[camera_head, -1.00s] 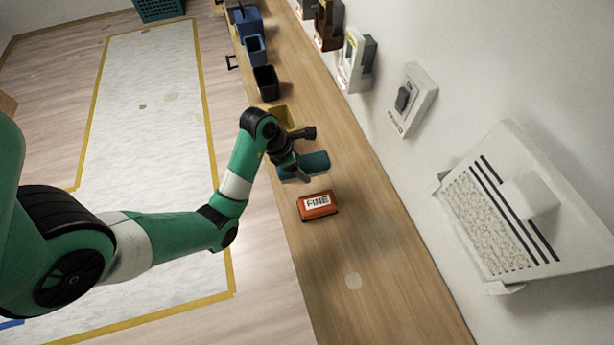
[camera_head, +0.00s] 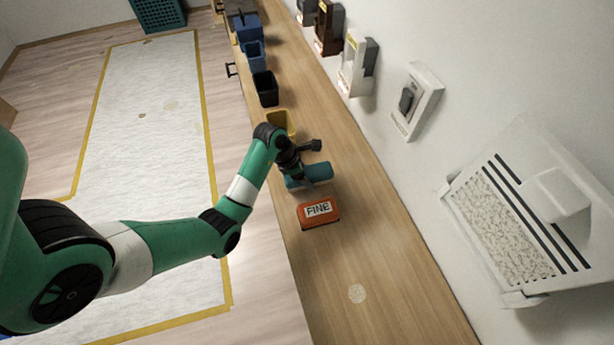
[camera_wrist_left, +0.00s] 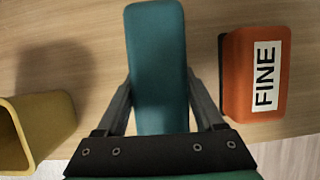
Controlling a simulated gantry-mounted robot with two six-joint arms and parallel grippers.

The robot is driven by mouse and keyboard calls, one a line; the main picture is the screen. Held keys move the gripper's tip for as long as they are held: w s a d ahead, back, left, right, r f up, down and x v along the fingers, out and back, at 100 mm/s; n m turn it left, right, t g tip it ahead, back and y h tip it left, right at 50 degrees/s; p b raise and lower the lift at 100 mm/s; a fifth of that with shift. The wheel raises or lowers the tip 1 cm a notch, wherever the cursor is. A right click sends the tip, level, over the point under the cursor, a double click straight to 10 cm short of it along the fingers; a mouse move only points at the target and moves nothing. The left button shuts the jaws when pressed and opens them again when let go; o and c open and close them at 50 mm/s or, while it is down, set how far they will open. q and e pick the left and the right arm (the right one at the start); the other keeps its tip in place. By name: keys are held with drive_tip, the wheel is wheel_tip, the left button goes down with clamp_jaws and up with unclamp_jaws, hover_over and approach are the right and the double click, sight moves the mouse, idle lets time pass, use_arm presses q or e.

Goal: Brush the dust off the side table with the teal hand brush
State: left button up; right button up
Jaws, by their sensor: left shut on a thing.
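The teal hand brush (camera_head: 314,174) is at the side table's surface, between the yellow container and the orange block. It also shows in the left wrist view (camera_wrist_left: 158,60), between my two fingers. My left gripper (camera_head: 306,172) is shut on the brush from above. Its fingers (camera_wrist_left: 160,105) lie along both sides of the brush. The long wooden side table (camera_head: 375,255) runs along the wall. A pale round dust patch (camera_head: 357,293) lies on its near part. The brush's underside is hidden. My right gripper is not in view.
An orange block marked FINE (camera_head: 319,212) lies close to the brush on the near side. A yellow container (camera_head: 281,122) stands just beyond it, with a black bin (camera_head: 265,88) and blue bins farther back. Wall fixtures line the right. The table's near part is otherwise clear.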

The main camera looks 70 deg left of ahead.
use_arm(q)
drive_tip(key=shift+f, duration=0.35)
drive_tip(key=o, duration=1.4)
drive_tip(key=shift+r, duration=0.25)
drive_tip(key=p+v, duration=0.5)
drive_tip(key=v, duration=0.6)
drive_tip(key=shift+d+r+p, duration=0.2)
drive_tip(key=shift+r+p, duration=0.15)
drive_tip(key=shift+p, duration=0.05)
drive_tip(key=shift+s, duration=0.1)
